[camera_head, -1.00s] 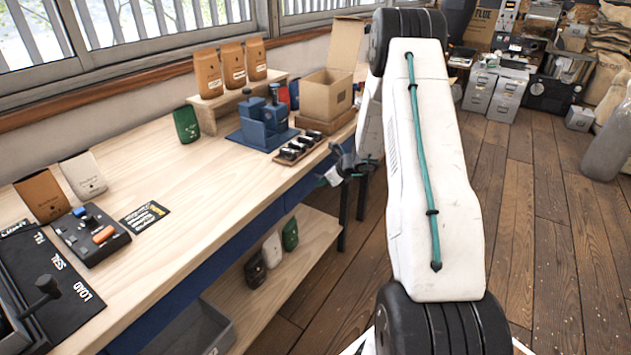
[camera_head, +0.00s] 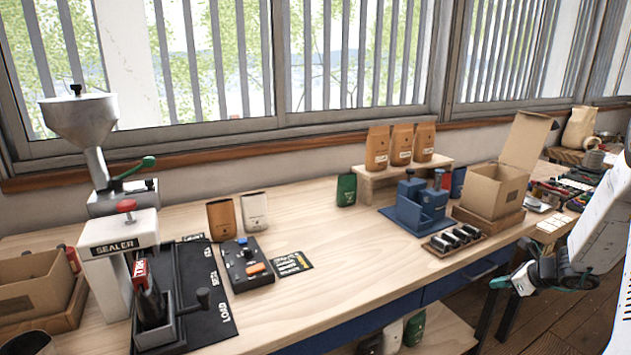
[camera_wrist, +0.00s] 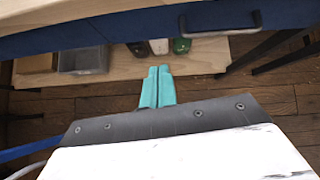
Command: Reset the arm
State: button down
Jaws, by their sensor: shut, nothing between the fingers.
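My gripper (camera_head: 500,282) is at the right of the head view, in front of the workbench's front edge and apart from it. In the wrist view its two teal fingers (camera_wrist: 158,85) lie side by side, shut with nothing between them. They point toward the lower shelf (camera_wrist: 200,62) under the bench. My white arm fills the right edge of the head view.
The workbench (camera_head: 330,240) carries a sealer (camera_head: 115,255), a button box (camera_head: 246,264), a blue fixture (camera_head: 417,207), an open carton (camera_head: 495,190) and several bags. Below, a grey bin (camera_wrist: 82,60) and bags stand on the shelf. Wooden floor (camera_wrist: 275,100) is free in front.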

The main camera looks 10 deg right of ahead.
jog(key=s+a+r+n+g+y, duration=0.1)
jog(key=s+a+r+n+g, duration=0.1)
jog(key=s+a+r+n, duration=0.35)
jog(key=s+a+r+n+g+y, duration=0.1)
jog(key=s+a+r+n+g, duration=0.25)
jog(key=a+n, duration=0.35)
jog(key=s+a+r+n+g+y, duration=0.1)
jog(key=s+a+r+n, duration=0.35)
jog(key=a, duration=0.35)
jog(key=s+a+r+n+h, duration=0.3)
jog(key=s+a+r+n, duration=0.3)
jog(key=s, duration=0.4)
jog(key=s+a+r+n+h, duration=0.3)
jog(key=s+a+r+n, duration=0.3)
jog(key=s, duration=0.3)
jog(key=shift+s+n+h, duration=0.3)
jog(key=shift+s+n, duration=0.1)
jog(key=shift+n, duration=0.4)
jog(key=shift+r, duration=0.1)
